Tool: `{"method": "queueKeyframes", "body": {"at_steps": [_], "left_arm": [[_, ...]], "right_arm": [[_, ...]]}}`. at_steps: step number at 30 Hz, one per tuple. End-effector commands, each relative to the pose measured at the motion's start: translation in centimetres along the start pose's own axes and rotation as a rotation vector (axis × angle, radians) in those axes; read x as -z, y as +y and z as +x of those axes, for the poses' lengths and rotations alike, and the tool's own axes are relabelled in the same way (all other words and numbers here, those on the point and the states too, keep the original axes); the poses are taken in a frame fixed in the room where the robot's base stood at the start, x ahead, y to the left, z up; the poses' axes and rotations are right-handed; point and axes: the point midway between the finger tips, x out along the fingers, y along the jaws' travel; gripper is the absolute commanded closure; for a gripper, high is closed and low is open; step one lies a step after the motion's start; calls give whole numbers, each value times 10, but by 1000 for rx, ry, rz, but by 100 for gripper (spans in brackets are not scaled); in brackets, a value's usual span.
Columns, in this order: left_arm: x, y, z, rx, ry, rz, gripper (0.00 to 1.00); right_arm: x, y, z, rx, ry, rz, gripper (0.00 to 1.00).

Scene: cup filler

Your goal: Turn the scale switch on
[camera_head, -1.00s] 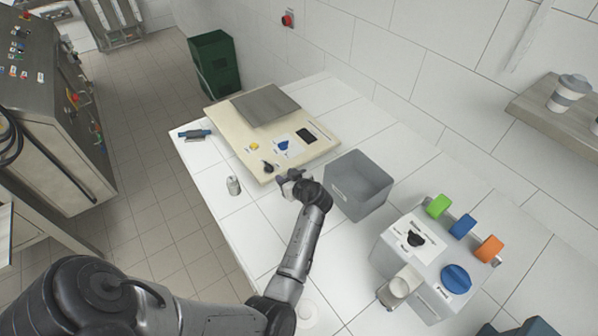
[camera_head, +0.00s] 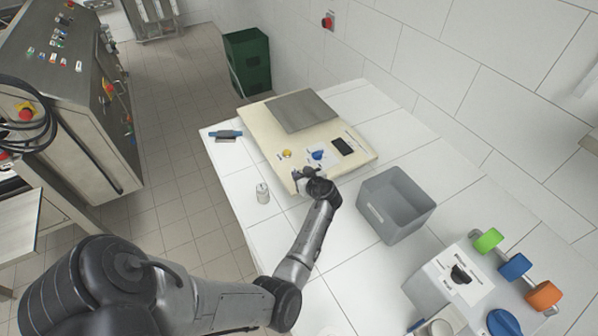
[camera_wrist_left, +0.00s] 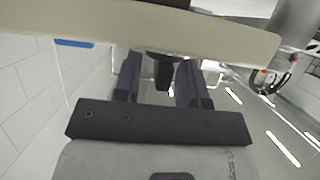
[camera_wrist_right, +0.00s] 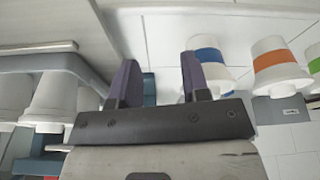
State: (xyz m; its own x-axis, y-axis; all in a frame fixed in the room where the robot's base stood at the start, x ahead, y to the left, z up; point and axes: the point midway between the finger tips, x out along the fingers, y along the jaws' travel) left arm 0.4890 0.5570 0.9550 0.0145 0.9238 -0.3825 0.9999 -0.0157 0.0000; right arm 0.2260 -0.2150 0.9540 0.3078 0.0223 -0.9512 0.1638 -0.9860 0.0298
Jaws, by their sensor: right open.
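The scale (camera_head: 265,130) is a cream board with a grey plate (camera_head: 303,111), a yellow button (camera_head: 286,154), a blue knob (camera_head: 318,155) and a dark display (camera_head: 343,146). My left gripper (camera_head: 303,177) is at its front corner and covers the black switch in the head view. In the left wrist view the scale's cream edge (camera_wrist_left: 215,32) crosses the top. A black knob, apparently the switch (camera_wrist_left: 163,74), shows between the open left fingers (camera_wrist_left: 158,80), nearer the right finger; contact is unclear. My right gripper (camera_wrist_right: 155,80) is open and empty, outside the head view.
A grey bin (camera_head: 395,205) stands right of my left gripper. A small can (camera_head: 262,193) and a blue-handled tool (camera_head: 225,135) are at the table's left side. The dispenser (camera_head: 440,272) stands front right. Banded cups (camera_wrist_right: 275,66) are near my right gripper.

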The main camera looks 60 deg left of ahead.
Motion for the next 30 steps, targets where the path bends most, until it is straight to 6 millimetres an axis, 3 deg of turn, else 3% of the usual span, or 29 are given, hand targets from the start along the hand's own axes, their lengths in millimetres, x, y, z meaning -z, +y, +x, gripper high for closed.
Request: {"method": "queueKeyframes", "body": {"at_steps": [12,24,30], "left_arm": [[-1,0,2,0,1,0,63],[-1,0,2,0,0,0,100],[-1,0,2,-2,0,1,100]], "right_arm": [[-1,2,1,-6,-2,-7,57],[-2,2,1,-5,-3,-5,57],[-1,1,1,-2,-3,-1,57]]}}
